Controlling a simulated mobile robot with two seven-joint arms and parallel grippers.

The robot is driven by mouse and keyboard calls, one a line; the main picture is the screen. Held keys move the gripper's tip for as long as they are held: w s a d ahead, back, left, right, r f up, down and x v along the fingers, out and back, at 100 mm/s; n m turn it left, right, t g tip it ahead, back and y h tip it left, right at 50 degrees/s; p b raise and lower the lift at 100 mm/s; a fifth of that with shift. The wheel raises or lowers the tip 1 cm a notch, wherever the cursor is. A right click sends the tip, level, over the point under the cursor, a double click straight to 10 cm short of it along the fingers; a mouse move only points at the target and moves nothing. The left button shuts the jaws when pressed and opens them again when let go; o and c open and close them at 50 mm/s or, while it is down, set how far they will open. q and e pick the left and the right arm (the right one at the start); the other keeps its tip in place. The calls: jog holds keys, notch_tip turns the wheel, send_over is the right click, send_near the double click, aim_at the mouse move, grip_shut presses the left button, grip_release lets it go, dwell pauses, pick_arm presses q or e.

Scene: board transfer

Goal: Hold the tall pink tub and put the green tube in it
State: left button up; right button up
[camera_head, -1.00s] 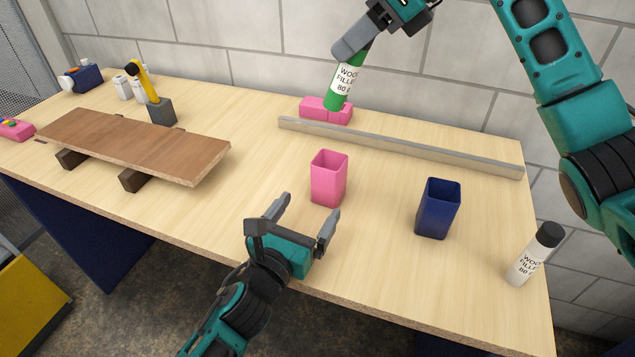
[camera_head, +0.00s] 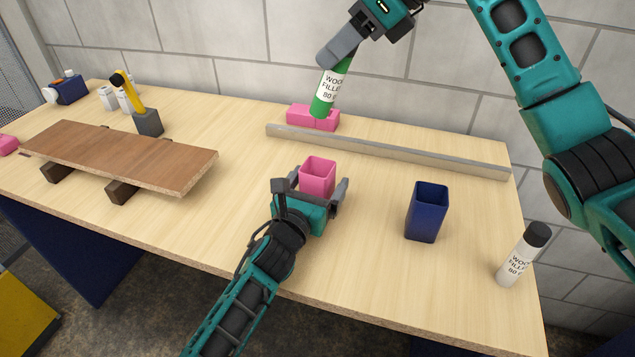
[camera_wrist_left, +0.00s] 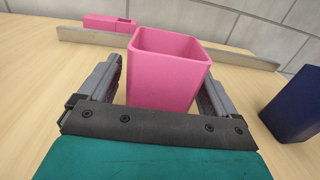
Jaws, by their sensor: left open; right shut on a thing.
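The tall pink tub (camera_head: 318,174) stands upright on the table, its mouth open at the top. My left gripper (camera_head: 312,190) is open, with one finger on each side of the tub. In the left wrist view the tub (camera_wrist_left: 163,75) sits between the two fingers (camera_wrist_left: 160,88), and its lower part is hidden by the gripper body. The green tube (camera_head: 329,90), with a white label, is held tilted by my right gripper (camera_head: 340,50), above and behind the tub. My right gripper is shut on its upper end.
A grey strip (camera_head: 385,151) runs across the table behind the tub, with a low pink box (camera_head: 312,117) beyond it. A navy tub (camera_head: 426,212) and a white tube with a dark cap (camera_head: 522,256) stand to the right. A brown board (camera_head: 120,157) lies raised on blocks at left.

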pick_arm(q)
jog(key=shift+c, duration=0.4)
jog(key=c, duration=1)
jog(key=shift+o, duration=0.2)
pick_arm(e)
notch_tip(320, 180, down, 13)
dwell(0.6)
jog(key=o, duration=1.2)
jog(key=shift+d, duration=0.1)
jog(key=v, duration=1.2)
pick_arm(q)
jog(key=o, duration=1.1)
